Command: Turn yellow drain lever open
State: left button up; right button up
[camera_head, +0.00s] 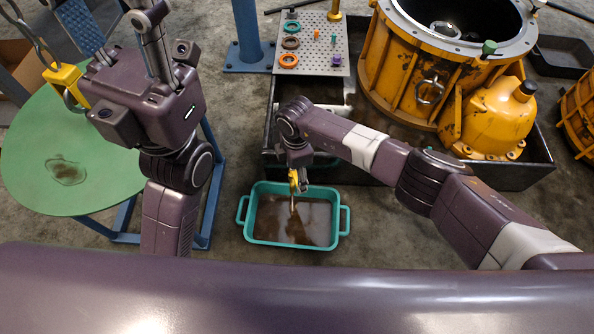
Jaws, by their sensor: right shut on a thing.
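The yellow drain lever (293,177) shows as a small yellow piece at the near wall of the dark pan, above the teal tray. My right gripper (298,184) reaches down to it from the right arm and is shut on it. The gripper's body and the angle of view hide most of the lever and the drain. A thin yellowish strip hangs below it over the tray; I cannot tell what it is. My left gripper (118,35) is raised at the upper left, far from the lever, and its fingertips are not clear.
The teal tray (246,224) holds dark brown liquid. The dark pan (500,176) holds the orange transmission housing (385,65). A perforated board (340,45) bears rings and small parts. A green round table (25,165) and yellow hoist block (62,77) are at left.

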dwell(0.3)
jog(key=o, duration=1.7)
jog(key=shift+r, duration=0.1)
jog(key=shift+r, duration=3.9)
jog(key=shift+c, duration=0.4)
